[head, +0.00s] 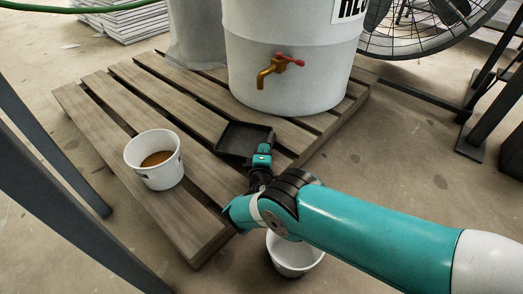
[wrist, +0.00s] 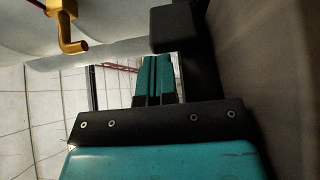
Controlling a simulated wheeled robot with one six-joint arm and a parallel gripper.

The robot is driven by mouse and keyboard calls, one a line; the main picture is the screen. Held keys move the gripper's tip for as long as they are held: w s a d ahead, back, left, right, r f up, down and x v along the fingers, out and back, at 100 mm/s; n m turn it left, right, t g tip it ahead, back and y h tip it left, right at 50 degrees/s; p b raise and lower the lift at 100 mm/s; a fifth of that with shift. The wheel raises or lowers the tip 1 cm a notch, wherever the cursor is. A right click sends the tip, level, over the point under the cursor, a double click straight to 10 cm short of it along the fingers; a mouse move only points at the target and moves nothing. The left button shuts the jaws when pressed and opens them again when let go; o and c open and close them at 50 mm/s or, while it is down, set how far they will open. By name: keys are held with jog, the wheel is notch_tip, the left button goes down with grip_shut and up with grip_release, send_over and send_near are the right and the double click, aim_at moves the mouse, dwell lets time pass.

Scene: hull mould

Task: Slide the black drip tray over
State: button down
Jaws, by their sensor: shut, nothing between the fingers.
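The black drip tray (head: 240,138) is a shallow square tray lying on the slatted wooden pallet, below and in front of the tap (head: 277,68) on the white barrel. My gripper (head: 265,148) is at the tray's right side in the head view, low over the pallet. Its teal fingers (wrist: 158,70) are together in the wrist view, with nothing between them. I cannot tell whether they touch the tray; the gripper hides part of its right edge. The brass-coloured tap also shows in the wrist view (wrist: 70,30).
A white tub (head: 138,154) with brown contents stands on the pallet (head: 100,100) left of the tray. Another white tub (head: 292,262) is on the floor, partly under my arm. The white barrel (head: 290,30) stands behind. Dark metal legs (head: 50,200) cross the left.

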jog(key=shift+w+d, duration=0.1)
jog(key=shift+d, duration=0.15)
jog(key=w+d+b, duration=0.1)
jog(key=w+d, duration=0.3)
jog(key=d, duration=0.1)
jog(key=shift+w+f, duration=0.1)
jog(key=shift+w, duration=0.3)
jog(key=s+a, duration=0.2)
jog(key=s, duration=0.1)
jog(key=s+a+p, duration=0.1)
jog(key=shift+s+a+r, duration=0.1)
jog(key=shift+s+r, duration=0.05)
jog(key=shift+r, duration=0.1)
jog(key=s+p, duration=1.5)
jog(key=s, duration=0.3)
jog(key=shift+s+a+f, duration=0.2)
jog(key=shift+s, duration=0.05)
